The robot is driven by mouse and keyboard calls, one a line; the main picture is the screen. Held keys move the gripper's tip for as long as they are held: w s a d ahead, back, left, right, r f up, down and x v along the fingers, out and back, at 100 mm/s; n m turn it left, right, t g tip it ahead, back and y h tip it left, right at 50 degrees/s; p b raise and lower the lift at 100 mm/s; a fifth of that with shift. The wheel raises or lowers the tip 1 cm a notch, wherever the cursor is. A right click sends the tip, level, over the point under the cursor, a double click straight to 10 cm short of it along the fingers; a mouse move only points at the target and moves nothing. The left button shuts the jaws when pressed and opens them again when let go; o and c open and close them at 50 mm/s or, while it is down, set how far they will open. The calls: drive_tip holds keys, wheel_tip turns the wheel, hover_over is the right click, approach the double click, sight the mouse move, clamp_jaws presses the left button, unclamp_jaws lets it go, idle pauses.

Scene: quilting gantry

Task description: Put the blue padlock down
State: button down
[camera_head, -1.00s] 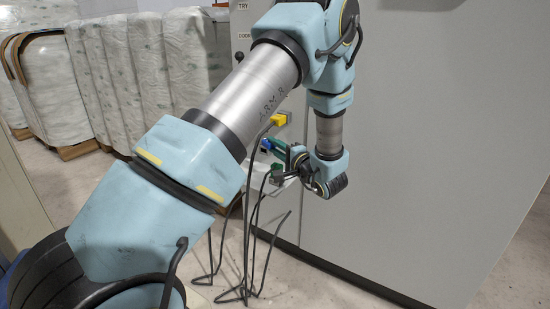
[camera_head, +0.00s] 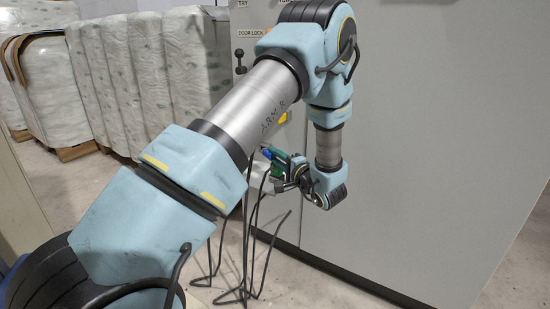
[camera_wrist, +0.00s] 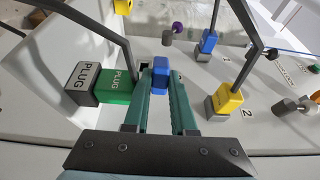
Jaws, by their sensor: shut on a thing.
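The blue padlock (camera_wrist: 160,76) is between the tips of my gripper (camera_wrist: 161,84) in the wrist view. The two green fingers are shut on it. The light panel lies behind it, and I cannot tell whether the padlock touches the panel. In the head view the padlock shows as a small blue patch (camera_head: 267,152) at the tip of my gripper (camera_head: 271,158), close to the cabinet front. Any shackle on it is not clear.
A green plug (camera_wrist: 116,86) and a grey plug (camera_wrist: 80,84) sit just left of the fingers. A blue plug (camera_wrist: 208,42) and a yellow plug (camera_wrist: 228,100) with cables stand to the right. A purple knob (camera_wrist: 178,27) is beyond. Dark cables hang below the panel.

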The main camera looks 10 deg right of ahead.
drive_tip(key=c, duration=1)
unclamp_jaws()
drive_tip(key=shift+f, duration=0.15)
drive_tip(key=shift+r+p, duration=0.45)
drive_tip(key=shift+p, duration=0.1)
drive_tip(key=p+v, duration=0.2)
drive_tip(key=v, duration=1)
drive_tip(key=w+a+r+n+g+y, duration=0.15)
drive_tip(key=a+n+g+y, duration=0.35)
drive_tip(key=a, duration=0.7)
drive_tip(key=s+a+r+n+g+h, duration=0.2)
drive_tip(key=s+a+g+h, duration=0.3)
drive_tip(key=a, duration=0.3)
drive_tip(key=s+a+r+n+g+h, duration=0.2)
drive_tip(key=s+a+n+g+h, duration=0.3)
drive_tip(key=a, duration=0.4)
drive_tip(key=shift+s+n+h, duration=0.3)
drive_tip(key=shift+s+h, duration=0.3)
drive_tip(key=shift+h, duration=0.2)
